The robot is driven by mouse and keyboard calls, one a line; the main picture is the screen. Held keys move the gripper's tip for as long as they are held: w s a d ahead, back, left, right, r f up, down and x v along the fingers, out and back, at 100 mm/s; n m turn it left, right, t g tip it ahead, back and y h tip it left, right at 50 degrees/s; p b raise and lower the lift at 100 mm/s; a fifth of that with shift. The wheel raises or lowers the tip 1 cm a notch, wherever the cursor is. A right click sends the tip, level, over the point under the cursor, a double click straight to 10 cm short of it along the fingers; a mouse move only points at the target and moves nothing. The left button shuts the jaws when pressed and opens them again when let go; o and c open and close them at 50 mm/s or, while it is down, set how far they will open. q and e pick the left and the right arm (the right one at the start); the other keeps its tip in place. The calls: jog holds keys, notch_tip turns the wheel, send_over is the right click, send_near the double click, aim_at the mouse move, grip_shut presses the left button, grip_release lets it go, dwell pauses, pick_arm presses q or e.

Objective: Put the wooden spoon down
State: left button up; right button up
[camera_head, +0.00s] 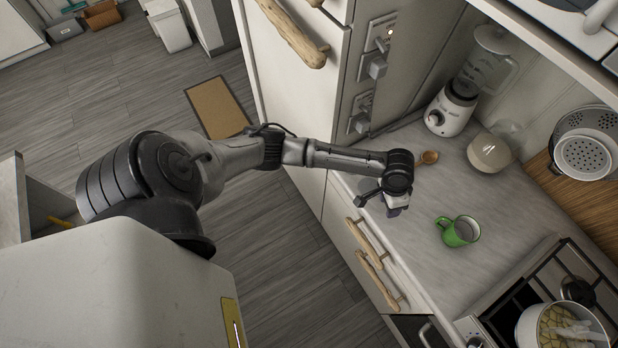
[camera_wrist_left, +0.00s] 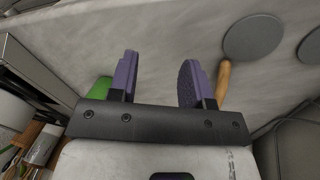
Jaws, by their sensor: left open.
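The wooden spoon (camera_head: 428,157) lies on the pale countertop, partly hidden behind my left wrist. My left gripper (camera_head: 382,203) is near the counter's front edge, apart from the spoon. In the left wrist view its two purple fingers (camera_wrist_left: 158,78) are spread, with nothing between them. A light wooden handle (camera_wrist_left: 223,82) shows beside the right finger and meets a grey round disc; I cannot tell whether it is the spoon. My right gripper is in neither view.
A green mug (camera_head: 460,231) stands on the countertop (camera_head: 485,208), right of my gripper. A blender (camera_head: 452,108) and a glass kettle (camera_head: 490,152) stand at the back. A stove with a pot (camera_head: 562,328) is at lower right. Driftwood handles (camera_head: 370,258) stick out from the drawers below.

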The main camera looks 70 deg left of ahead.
pick_arm(q)
jog(key=s+d+m+t, duration=0.1)
jog(key=s+d, duration=0.3)
jog(key=s, duration=0.3)
jog(key=s+d+m+t, duration=0.1)
jog(key=s+d, duration=0.3)
jog(key=s, duration=0.4)
jog(key=s+a+r+n+t+y, duration=0.1)
jog(key=s+a+r, duration=0.1)
jog(key=s, duration=0.3)
jog(key=s+a+r+y, duration=0.1)
jog(key=s+a+r, duration=0.1)
jog(key=s, duration=0.3)
notch_tip(320, 180, up, 15)
jog(key=p, duration=1.5)
jog(key=shift+s+a+r, duration=0.15)
jog(key=shift+s+a, duration=0.1)
jog(key=shift+s, duration=0.05)
